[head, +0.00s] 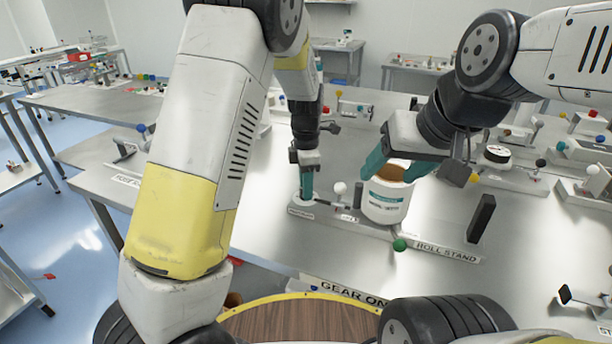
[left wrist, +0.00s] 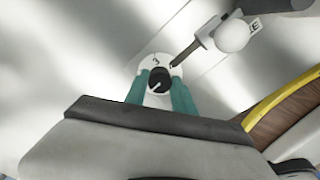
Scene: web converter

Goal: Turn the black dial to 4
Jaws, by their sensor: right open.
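The black dial (left wrist: 157,80) shows in the left wrist view as a round knob with a white pointer line, on a white round plate with a number at its top edge. The pointer slants; I cannot read its setting. My left gripper (head: 307,190) points down at the dial, and in the left wrist view its teal fingers (left wrist: 158,88) sit against both sides of the knob. In the head view the fingers hide the dial. My right gripper (head: 397,168) is open, its teal fingers spread at either side of the top of a white roll (head: 386,205).
The roll stands on a base labelled ROLL STAND (head: 446,252). A white ball-topped lever (head: 340,188) is right beside the dial, and a green ball (head: 400,245) is at the front. A black upright block (head: 481,218) stands to the right. The front table surface is mostly bare.

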